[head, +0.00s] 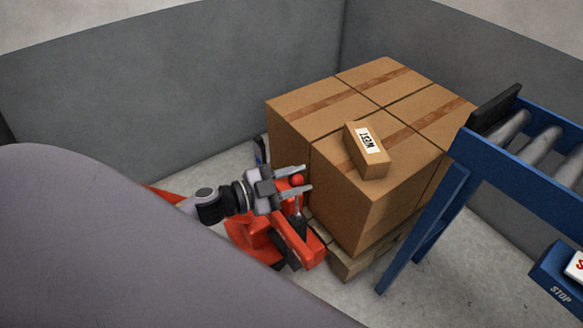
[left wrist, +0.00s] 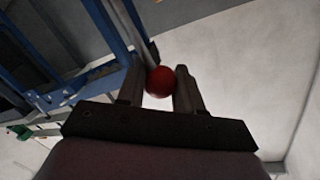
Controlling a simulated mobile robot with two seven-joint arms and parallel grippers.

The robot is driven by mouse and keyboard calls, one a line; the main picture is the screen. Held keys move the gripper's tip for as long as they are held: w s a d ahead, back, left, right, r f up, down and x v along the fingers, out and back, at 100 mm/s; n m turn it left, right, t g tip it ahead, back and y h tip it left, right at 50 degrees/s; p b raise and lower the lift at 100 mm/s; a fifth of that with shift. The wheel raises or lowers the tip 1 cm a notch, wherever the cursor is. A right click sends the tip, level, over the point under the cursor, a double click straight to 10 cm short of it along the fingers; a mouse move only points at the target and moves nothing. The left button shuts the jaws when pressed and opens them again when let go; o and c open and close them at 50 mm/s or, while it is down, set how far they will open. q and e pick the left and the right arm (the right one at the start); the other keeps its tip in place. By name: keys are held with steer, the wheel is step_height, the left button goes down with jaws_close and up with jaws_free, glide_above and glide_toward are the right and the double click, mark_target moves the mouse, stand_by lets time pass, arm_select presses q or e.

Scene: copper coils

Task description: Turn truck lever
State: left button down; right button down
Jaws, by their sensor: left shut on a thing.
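The truck lever shows as a red ball knob (head: 297,180) above the orange-red pallet truck (head: 262,240). My left gripper (head: 306,179) reaches in from the left, with its two fingers on either side of the knob. In the left wrist view the red knob (left wrist: 160,81) sits between the fingertips of my left gripper (left wrist: 161,84), which is shut on it. The shaft of the lever is mostly hidden. My right gripper is in neither view.
Large cardboard boxes (head: 320,104) stand on a wooden pallet (head: 349,262) just right of the truck. A small box labelled WEST (head: 373,166) lies on top. A blue roller conveyor (head: 430,225) stands at the right. Grey walls (head: 180,95) close off the back.

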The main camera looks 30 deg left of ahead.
arm_select(q)
steer(key=shift+s+d+r, duration=0.15)
steer(key=shift+s+d, duration=0.05)
steer(key=shift+d, duration=0.25)
steer(key=c, duration=0.8)
jaws_free()
steer(key=shift+a, duration=0.1)
steer(key=shift+s+a, duration=0.15)
steer(key=shift+s, duration=0.15)
steer(key=shift+p+v, duration=0.45)
steer(key=shift+v, duration=2.75)
